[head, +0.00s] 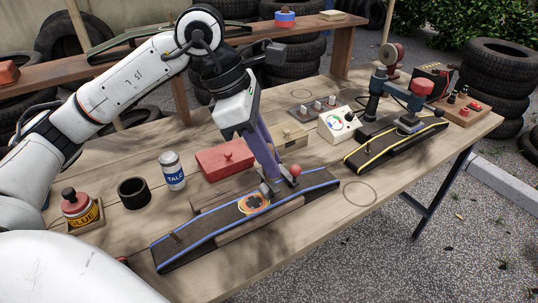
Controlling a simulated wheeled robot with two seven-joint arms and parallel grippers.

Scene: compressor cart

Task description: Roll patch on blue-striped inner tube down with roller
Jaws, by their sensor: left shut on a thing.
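The blue-striped inner tube (318,186) lies flat along a wooden support near the table's front edge. A round orange patch with a dark centre (254,204) sits on its upper face. My left gripper (272,180) reaches down from above, its long purple fingers shut on a small tool, the roller (266,189), mostly hidden by the fingers. The roller's grey end is low, just behind the patch; I cannot tell whether it touches. A red ball knob (295,170) stands just right of the fingertips; what it belongs to is unclear. My right gripper is not in view.
Left of the tube stand a glue bottle (77,207), a black cup (133,193) and a talc can (172,170). A red box (225,159) is behind it. A yellow-striped tube (375,154) under a press (408,97) is right. Bare table lies front right.

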